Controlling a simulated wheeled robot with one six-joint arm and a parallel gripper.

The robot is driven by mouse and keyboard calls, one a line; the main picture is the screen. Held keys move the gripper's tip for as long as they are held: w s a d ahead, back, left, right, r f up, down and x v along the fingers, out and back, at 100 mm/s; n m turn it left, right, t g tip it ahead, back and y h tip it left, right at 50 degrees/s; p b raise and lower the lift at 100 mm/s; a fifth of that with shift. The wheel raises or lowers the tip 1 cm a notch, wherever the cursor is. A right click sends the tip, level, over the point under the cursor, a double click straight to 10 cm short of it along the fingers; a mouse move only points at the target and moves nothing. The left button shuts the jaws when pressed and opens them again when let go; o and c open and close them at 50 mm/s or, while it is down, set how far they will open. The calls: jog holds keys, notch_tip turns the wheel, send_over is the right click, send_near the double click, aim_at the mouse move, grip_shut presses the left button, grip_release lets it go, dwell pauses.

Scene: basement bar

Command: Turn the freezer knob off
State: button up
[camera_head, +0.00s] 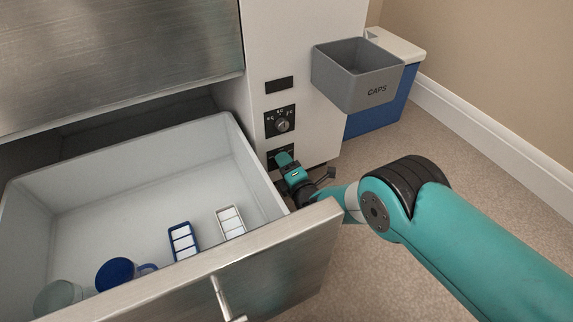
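A round metallic dial knob (282,125) sits on a black plate with pale markings, on the light front panel beside the open drawer. Its setting is too small to read. I cannot tell which control is labelled for the freezer. My gripper (283,159) is at the lower plate, below the upper knob. Its teal end covers that plate, so any knob there is hidden. I cannot see whether its fingers are apart or closed on something.
An open drawer (222,262) stands left of my arm, with a blue mug (116,273), a glass (58,298) and two ice trays (183,241) inside. A grey CAPS bin (357,75) juts from the panel at right, above a blue cooler (383,113). Floor at right is clear.

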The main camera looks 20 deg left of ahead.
jog(key=shift+o, duration=1.1)
jog(key=shift+d, duration=0.1)
jog(key=p+v, duration=1.7)
jog(key=p, duration=0.4)
jog(key=shift+s+p, duration=0.2)
jog(key=shift+p, duration=0.1)
jog(key=shift+d, duration=0.1)
